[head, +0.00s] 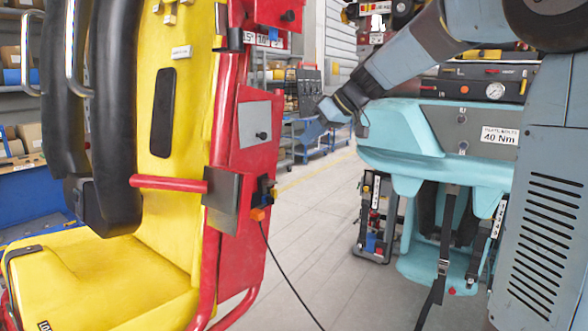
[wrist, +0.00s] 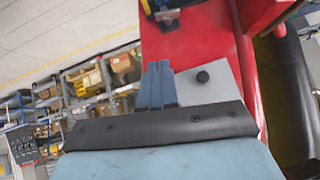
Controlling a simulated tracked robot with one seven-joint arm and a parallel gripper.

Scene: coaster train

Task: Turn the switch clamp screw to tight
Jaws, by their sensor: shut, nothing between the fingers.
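A small dark switch (head: 265,191) with blue and orange parts sits on the red panel of the yellow seat, a black cable hanging from it. It also shows at the top edge of the wrist view (wrist: 165,12), partly cut off. I cannot make out its clamp screw for certain. A black round knob (head: 262,136) stands on a grey plate (head: 253,118) above the switch; the knob also shows in the wrist view (wrist: 202,76). My gripper (head: 308,135) is shut and empty, right of the red panel. Its blue-grey fingers (wrist: 158,68) point toward the panel in the wrist view.
A red bar (head: 168,184) and a dark square plate (head: 221,200) project beside the switch. A turquoise seat unit (head: 440,140) stands to the right. Shelves and a blue cart (head: 330,138) are behind. Floor between the units is open apart from the cable.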

